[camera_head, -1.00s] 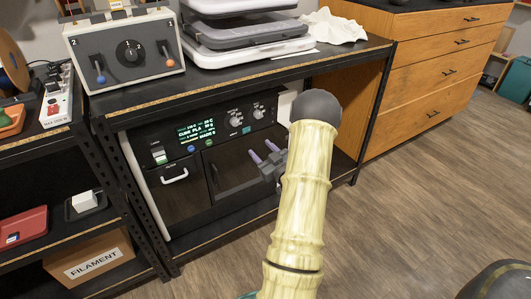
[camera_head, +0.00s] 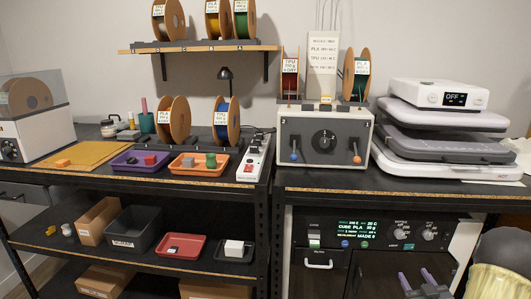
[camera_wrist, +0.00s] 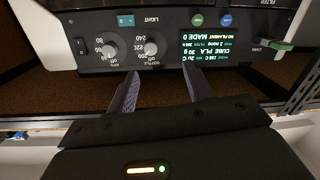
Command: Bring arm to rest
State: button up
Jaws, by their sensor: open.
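My gripper (camera_head: 415,277) is at the lower right in the head view, in front of the dark lower front of the black machine (camera_head: 375,229) under the right bench. Its two purple fingers are apart with nothing between them. In the wrist view the gripper (camera_wrist: 160,84) points at the machine, whose panel appears upside down with two knobs and a green-lit display (camera_wrist: 207,45). I cannot tell any contact between fingers and machine. Part of my pale arm shows at the right edge of the head view.
A grey control box (camera_head: 324,138) with two levers stands on the right bench. Stacked grey devices (camera_head: 445,143) stand to its right. The left bench holds a purple tray (camera_head: 139,162), an orange tray (camera_head: 198,165), spools and a power strip (camera_head: 254,158). Bins sit below.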

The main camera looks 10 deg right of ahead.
jog(key=w+a+r+g+y, duration=0.1)
jog(key=w+a+r+g, duration=0.15)
jog(key=a+g, duration=0.85)
jog(key=s+a+r+g+y, duration=0.1)
jog(key=s+a+g, duration=0.1)
jog(key=s+a, duration=0.8)
jog(key=s+a+g+y, duration=0.1)
jog(key=s+a, duration=0.6)
jog(key=a, duration=0.7)
notch_tip(320, 180, up, 31)
jog(key=p, duration=3.1)
jog(key=shift+w+d+r+g, duration=0.15)
jog(key=shift+d+g, duration=0.1)
jog(key=shift+g, duration=0.05)
